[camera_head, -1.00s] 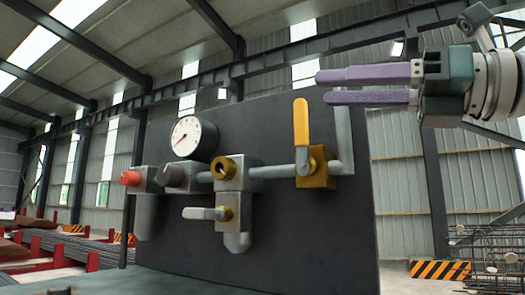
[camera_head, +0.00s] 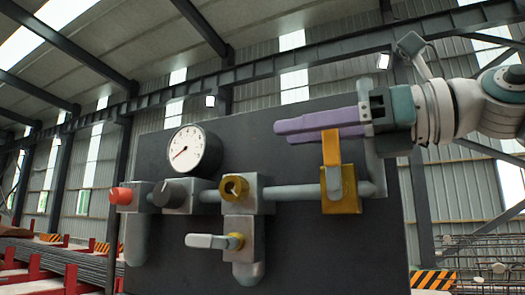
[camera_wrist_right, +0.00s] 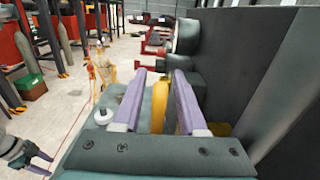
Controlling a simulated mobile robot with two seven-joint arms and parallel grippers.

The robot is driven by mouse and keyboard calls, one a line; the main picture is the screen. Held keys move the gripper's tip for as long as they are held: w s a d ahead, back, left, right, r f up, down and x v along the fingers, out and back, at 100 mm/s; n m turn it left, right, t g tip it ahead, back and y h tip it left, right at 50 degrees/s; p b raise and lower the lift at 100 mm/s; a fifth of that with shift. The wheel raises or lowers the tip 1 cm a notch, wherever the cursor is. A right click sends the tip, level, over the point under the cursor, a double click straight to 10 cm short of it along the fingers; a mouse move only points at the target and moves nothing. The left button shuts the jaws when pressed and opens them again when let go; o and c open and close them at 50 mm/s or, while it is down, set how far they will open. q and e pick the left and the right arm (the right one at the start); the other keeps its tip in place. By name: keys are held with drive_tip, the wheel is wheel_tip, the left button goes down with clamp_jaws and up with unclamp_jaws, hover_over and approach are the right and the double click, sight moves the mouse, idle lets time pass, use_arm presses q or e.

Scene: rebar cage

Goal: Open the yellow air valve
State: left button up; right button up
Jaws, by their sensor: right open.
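The yellow air valve (camera_head: 341,190) sits on the grey pipe at the right of the dark panel.
The dark panel (camera_head: 320,255) carries a round white gauge (camera_head: 195,150), a red knob (camera_head: 121,196), a brass fitting (camera_head: 234,187) and a lower grey lever (camera_head: 208,241). Grey pipe (camera_head: 290,192) links them. Rebar (camera_head: 480,262) stands at the lower right.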

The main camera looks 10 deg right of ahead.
clamp_jaws()
idle(1.4)
